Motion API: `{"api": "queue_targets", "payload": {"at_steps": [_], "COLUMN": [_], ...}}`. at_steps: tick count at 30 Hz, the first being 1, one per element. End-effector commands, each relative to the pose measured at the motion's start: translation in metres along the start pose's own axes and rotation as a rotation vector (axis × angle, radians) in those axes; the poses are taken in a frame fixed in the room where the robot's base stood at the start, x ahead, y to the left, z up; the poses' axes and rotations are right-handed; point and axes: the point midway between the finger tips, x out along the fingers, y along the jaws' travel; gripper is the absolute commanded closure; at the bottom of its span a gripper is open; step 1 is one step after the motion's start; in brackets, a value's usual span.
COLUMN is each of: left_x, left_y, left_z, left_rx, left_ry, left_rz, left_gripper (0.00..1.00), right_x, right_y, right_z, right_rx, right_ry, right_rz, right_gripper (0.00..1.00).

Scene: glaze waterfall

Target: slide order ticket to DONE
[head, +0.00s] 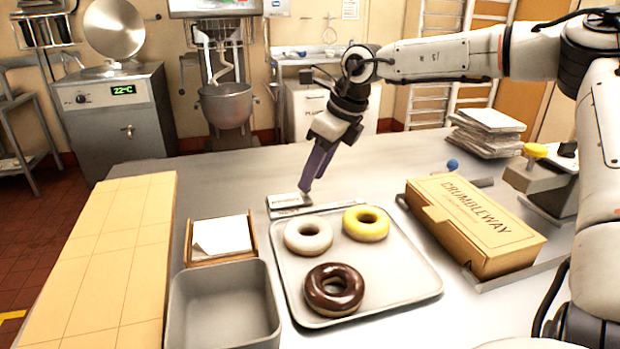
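A small pale ticket (288,201) lies at the left part of a low grey rail (335,206) behind the donut tray. Any lettering on the ticket or rail is too small to read. My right gripper (305,188) reaches down from the right with its dark fingers close together. The fingertips are at the ticket's right end; I cannot tell whether they touch it. Nothing shows between the fingers. My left gripper is not in view.
A grey tray (402,280) holds a white, a yellow and a chocolate donut (333,289). A CRUMBLEWAY box (470,222) stands right of it. A napkin holder (222,238) and an empty grey bin (222,305) stand left. The steel counter behind the rail is clear.

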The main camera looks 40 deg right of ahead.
Motion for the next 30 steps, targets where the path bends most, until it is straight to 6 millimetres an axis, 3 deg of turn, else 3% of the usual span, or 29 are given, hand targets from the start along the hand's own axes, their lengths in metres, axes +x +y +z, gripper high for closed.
{"api": "queue_targets", "payload": {"at_steps": [6,14,16,21,30], "left_x": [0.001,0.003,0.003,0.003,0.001], "left_y": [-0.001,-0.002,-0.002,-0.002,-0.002], "left_z": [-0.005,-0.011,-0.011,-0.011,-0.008], "left_rx": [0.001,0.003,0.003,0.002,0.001], "left_ry": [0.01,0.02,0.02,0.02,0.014], "left_rz": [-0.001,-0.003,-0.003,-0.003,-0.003], "left_gripper": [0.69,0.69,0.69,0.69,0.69], "right_x": [0.019,0.021,0.02,0.02,0.017], "right_y": [0.0,0.0,0.0,0.0,-0.007], "right_z": [0.0,0.001,0.001,0.001,-0.004], "right_rx": [0.0,0.0,0.0,0.001,0.005], "right_ry": [-0.001,-0.002,-0.002,-0.002,-0.003], "right_rz": [-0.001,-0.001,-0.001,-0.001,-0.001], "right_gripper": [0.65,0.65,0.71,1.0,1.0]}}
